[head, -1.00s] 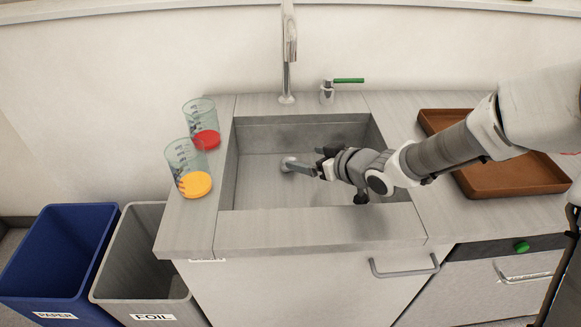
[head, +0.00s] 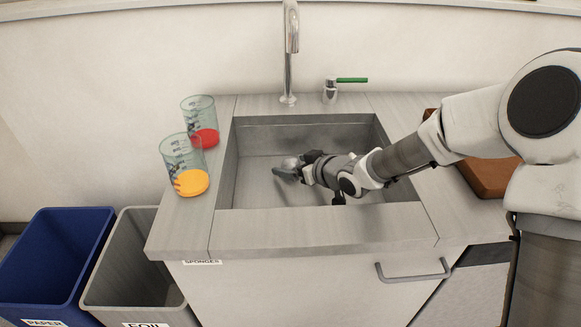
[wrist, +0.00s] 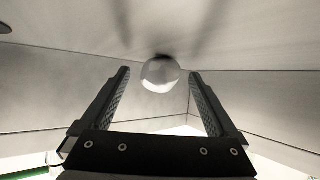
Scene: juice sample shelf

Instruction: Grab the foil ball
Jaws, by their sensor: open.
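The foil ball (wrist: 160,74) is a small, pale silver ball. In the wrist view it appears between the tips of my open fingers, with gaps on both sides. In the head view the ball (head: 290,163) is inside the sink (head: 260,190), partly hidden by my gripper. My gripper (head: 284,174) reaches down into the sink from the right, its fingertips at the ball. It is open and holds nothing. I cannot tell whether a finger touches the ball.
The sink walls and front rim (head: 320,222) surround my gripper. A faucet (head: 290,50) and green-handled valve (head: 331,90) stand behind. Red (head: 204,136) and orange (head: 190,183) beakers stand left. A brown tray (head: 490,178) is right. Blue paper (head: 60,255) and grey foil (head: 120,270) bins stand lower left.

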